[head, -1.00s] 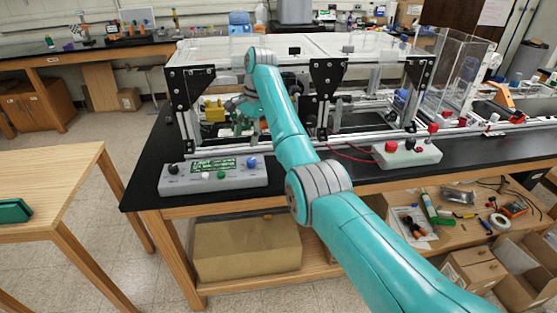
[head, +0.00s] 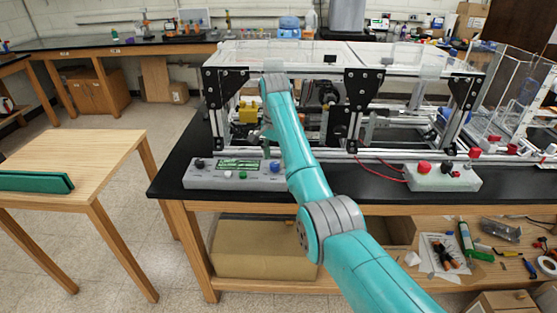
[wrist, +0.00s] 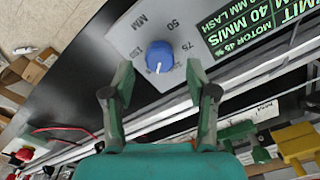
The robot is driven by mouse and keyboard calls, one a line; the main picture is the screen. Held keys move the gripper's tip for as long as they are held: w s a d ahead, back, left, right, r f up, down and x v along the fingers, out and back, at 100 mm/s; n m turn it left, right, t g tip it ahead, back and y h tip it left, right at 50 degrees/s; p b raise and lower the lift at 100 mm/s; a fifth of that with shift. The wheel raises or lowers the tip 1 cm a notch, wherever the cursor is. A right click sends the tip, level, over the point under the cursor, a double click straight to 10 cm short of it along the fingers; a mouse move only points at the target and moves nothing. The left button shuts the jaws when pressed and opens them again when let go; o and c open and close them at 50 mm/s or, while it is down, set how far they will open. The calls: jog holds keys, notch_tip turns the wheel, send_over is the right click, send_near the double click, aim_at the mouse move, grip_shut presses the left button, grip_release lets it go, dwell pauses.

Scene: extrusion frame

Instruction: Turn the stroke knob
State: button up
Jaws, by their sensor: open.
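The blue knob (wrist: 160,56) with a white pointer line sits on a grey control panel in the wrist view, beside a scale with 50, 75 and MM. The word "stroke" is not readable there. The same blue knob (head: 275,167) shows at the right end of the grey control box (head: 206,178) in the head view. My gripper (wrist: 160,78) is open and empty, its two green fingers pointing toward the panel, one to each side of the knob in the picture. No contact with the knob is visible.
The aluminium extrusion frame (head: 362,100) stands behind the control box on the black bench. A yellow part (wrist: 296,142) shows at the lower right of the wrist view.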

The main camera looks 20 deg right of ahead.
jog(key=shift+f, duration=0.95)
grip_shut()
